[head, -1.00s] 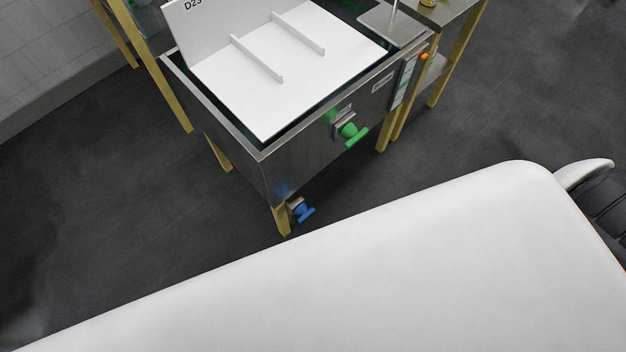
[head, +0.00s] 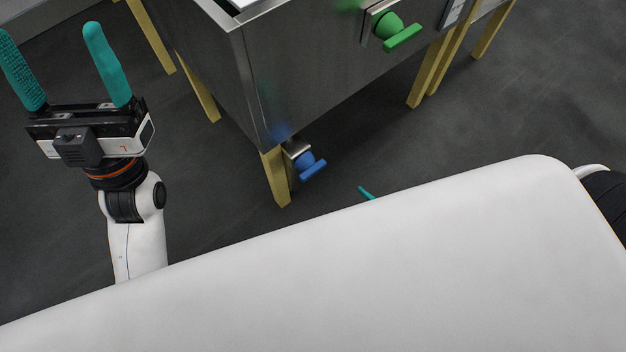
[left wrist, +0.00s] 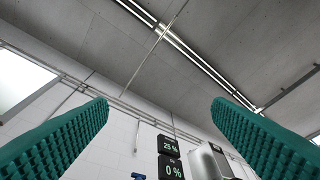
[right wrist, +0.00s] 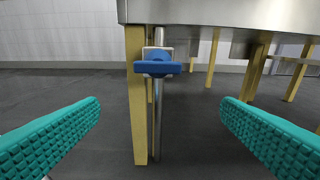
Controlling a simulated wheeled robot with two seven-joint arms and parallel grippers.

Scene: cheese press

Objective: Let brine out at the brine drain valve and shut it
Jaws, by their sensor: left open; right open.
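The blue-handled valve (head: 312,166) is low at the tank's near corner, beside a wooden leg. I take it as the brine drain valve. In the right wrist view its blue crossbar (right wrist: 158,68) lies level, close ahead. My right gripper (right wrist: 160,105) is open and empty, its fingers apart on either side of the valve in that view, not touching it. In the head view only a teal fingertip (head: 366,193) of it shows; my white body hides the rest. My left gripper (head: 49,32) is open and empty at the left, clear of the tank.
A green-handled valve (head: 395,32) is higher on the steel tank (head: 290,60). Wooden legs (head: 277,178) stand beneath the tank. In the left wrist view, displays (left wrist: 170,158) read 25 % and 0 %. The dark floor (head: 215,180) between left gripper and tank is clear.

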